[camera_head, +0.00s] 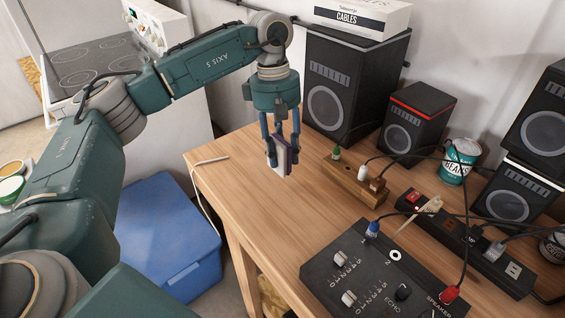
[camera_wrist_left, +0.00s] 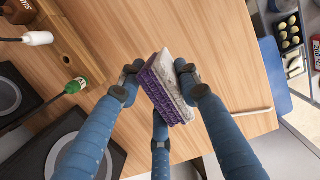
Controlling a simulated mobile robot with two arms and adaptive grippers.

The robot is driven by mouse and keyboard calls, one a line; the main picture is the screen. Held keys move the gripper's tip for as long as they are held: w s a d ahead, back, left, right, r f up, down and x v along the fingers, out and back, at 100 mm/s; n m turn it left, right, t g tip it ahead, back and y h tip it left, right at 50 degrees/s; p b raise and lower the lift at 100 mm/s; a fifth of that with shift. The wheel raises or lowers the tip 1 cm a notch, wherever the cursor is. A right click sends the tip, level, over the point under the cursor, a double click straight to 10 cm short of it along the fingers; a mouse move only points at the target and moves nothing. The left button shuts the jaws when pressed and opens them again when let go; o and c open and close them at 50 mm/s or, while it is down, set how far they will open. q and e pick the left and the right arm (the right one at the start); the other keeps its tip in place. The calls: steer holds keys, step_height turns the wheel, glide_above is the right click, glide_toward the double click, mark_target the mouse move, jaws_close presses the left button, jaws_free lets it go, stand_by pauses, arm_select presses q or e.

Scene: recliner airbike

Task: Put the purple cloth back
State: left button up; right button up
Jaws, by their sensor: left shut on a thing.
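The purple cloth (camera_wrist_left: 167,92) is a small flat block shape, purple and patterned on one long side and mottled whitish on the other. It also shows in the head view (camera_head: 283,160), upright and seen nearly edge-on. My left gripper (camera_head: 282,150) points down over the left part of the wooden table and is shut on the cloth. In the left wrist view, its blue fingers (camera_wrist_left: 160,88) press on the cloth from several sides. The cloth appears held above the tabletop; the exact gap is unclear. My right gripper is not in view.
The wooden table (camera_head: 225,170) is clear around the cloth. To its right are a wooden socket block (camera_head: 345,180), speakers (camera_head: 340,95), a power strip (camera_head: 480,250), a black mixer box (camera_head: 350,265) with cables, and a beans can (camera_head: 459,161). A blue box (camera_head: 165,230) stands below left.

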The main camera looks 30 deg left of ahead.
mark_target(283, 165)
arm_select(q)
steer(key=shift+f+p, duration=0.3)
steer(key=shift+f, duration=1.9)
steer(key=shift+f, duration=0.1)
steer(key=o, duration=1.2)
